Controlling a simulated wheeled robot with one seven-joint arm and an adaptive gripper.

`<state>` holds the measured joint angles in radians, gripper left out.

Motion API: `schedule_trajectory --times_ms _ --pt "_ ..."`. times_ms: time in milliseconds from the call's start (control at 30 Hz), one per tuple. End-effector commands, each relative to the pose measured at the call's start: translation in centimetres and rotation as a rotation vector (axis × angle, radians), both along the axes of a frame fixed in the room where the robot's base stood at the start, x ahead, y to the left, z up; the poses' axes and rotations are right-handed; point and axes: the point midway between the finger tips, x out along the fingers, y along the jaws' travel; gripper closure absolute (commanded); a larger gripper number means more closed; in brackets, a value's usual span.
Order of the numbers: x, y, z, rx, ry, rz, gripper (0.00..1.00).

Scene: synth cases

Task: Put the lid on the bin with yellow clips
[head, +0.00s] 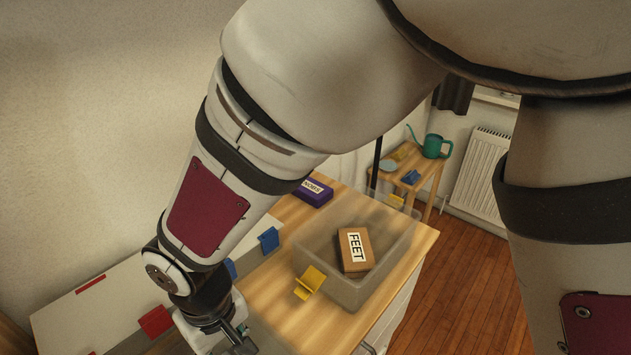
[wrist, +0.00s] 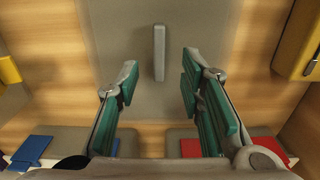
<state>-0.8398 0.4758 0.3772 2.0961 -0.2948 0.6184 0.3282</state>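The bin with yellow clips (head: 385,285) is a see-through grey box on the wooden table. In the wrist view, a grey lid (wrist: 205,25) with a raised bar handle (wrist: 159,52) lies below my gripper (wrist: 160,78). My gripper is open and empty; the handle shows between and beyond the fingertips. In the head view my gripper (head: 238,338) is low, left of the bin, and the lid is mostly hidden.
A purple labelled box (head: 312,192) is behind the bin. Blue clips (head: 268,240) and red clips (head: 155,320) show to the left. The wrist view shows a yellow object (wrist: 298,40) at right. A side table with a green watering can (head: 436,146) stands farther back.

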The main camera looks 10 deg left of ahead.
Motion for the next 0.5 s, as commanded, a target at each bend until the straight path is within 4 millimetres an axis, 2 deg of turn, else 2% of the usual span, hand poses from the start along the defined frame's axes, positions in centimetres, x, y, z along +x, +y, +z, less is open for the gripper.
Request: schedule_trajectory --times_ms 233,367,500 --pt "0.0 -0.2 -3.6 -0.004 0.002 0.002 0.65" --pt "0.1 -0.2 -4.5 -0.003 0.001 0.0 0.65" --pt "0.1 -0.2 -4.6 -0.001 0.0 -0.001 0.65"
